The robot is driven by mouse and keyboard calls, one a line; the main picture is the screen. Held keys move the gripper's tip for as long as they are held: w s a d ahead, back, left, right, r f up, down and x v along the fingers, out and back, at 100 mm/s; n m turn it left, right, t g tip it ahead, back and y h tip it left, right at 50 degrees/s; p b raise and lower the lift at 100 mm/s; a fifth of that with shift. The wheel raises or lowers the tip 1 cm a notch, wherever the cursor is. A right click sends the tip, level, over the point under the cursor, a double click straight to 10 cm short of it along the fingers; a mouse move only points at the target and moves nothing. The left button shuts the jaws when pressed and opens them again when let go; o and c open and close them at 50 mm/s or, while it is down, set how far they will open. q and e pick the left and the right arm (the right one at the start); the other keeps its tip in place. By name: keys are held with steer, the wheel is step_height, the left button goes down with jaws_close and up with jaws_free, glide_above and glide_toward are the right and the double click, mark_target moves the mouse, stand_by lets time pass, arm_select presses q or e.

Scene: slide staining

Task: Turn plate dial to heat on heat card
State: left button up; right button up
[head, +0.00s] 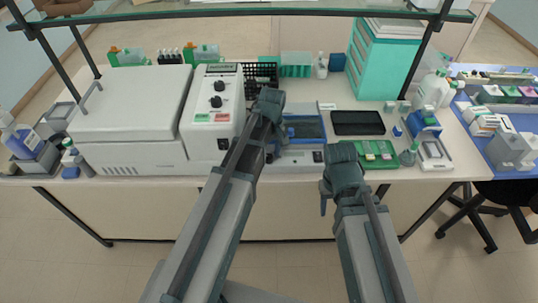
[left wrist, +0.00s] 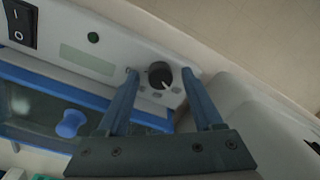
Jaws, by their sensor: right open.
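The black dial (left wrist: 160,74) with a white pointer line is on the pale front panel of a blue-framed device (head: 305,130). Small marks surround the dial, too small to read. In the left wrist view, my left gripper (left wrist: 159,72) is open, with one blue finger on each side of the dial; I cannot tell whether they touch it. In the head view, my left gripper (head: 272,146) is at the device's front left, and my arm hides the dial. I cannot single out the heat card. My right gripper (head: 325,200) is open and empty before the bench edge.
A white unit (head: 212,105) with two knobs and red and green labels stands left. A black plate (head: 358,122) and a green tray (head: 374,154) lie right.

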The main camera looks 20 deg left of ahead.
arm_select(q)
jaws_close()
steer(key=shift+m, duration=0.3)
steer(key=m, duration=0.3)
steer(key=shift+m, duration=0.3)
steer(key=m, duration=0.4)
steer(key=shift+s+m, duration=0.1)
steer(key=shift+m, duration=0.2)
steer(key=m, duration=0.4)
steer(key=shift+t, duration=0.3)
steer(key=shift+m, duration=2.2)
